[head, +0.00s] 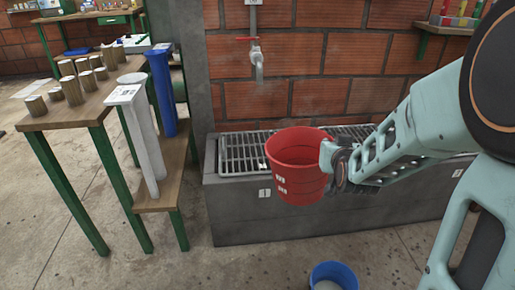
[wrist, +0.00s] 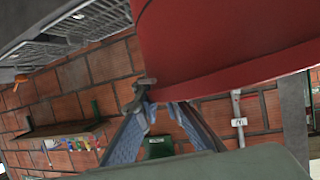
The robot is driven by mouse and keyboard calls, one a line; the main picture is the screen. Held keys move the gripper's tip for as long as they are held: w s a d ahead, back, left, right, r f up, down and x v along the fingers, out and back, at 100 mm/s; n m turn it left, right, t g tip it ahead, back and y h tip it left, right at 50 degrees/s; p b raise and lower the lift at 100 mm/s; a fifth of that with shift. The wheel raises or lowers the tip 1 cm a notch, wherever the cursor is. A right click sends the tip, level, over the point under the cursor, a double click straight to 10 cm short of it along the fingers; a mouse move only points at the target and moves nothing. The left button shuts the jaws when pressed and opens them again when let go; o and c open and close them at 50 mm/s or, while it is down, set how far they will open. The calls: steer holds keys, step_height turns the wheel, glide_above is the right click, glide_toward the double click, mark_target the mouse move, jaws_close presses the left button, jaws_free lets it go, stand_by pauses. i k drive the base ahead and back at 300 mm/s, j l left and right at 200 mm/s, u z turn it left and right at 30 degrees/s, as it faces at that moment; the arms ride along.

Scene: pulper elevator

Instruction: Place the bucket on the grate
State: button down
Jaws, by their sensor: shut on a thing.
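A red bucket (head: 297,168) hangs upright in the air in the head view, in front of and partly over the front edge of the grey trough. My gripper (head: 338,165) is shut on the bucket's right side near its rim. In the wrist view the bucket (wrist: 215,40) fills the upper right, and the fingertips of my gripper (wrist: 145,95) meet at its edge. The metal grate (head: 238,152) lies on top of the trough, behind the bucket, which hides its middle part. The grate also shows at the upper left of the wrist view (wrist: 75,30).
A tap (head: 255,55) sticks out from the brick wall above the grate. A wooden table (head: 75,112) with several short cylinders stands at left, beside a lower shelf with a white and a blue tube (head: 161,90). A blue bucket (head: 334,272) stands on the floor in front.

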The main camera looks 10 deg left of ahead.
mark_target(260, 149)
steer(key=i+j, duration=0.1)
steer(key=j, duration=0.2)
steer(key=i+j+z, duration=0.1)
steer(key=j, duration=0.25)
steer(key=i+j, duration=0.1)
steer(key=j, duration=0.2)
steer(key=i+j+z, duration=0.1)
steer(key=i+j, duration=0.4)
steer(key=i, duration=0.1)
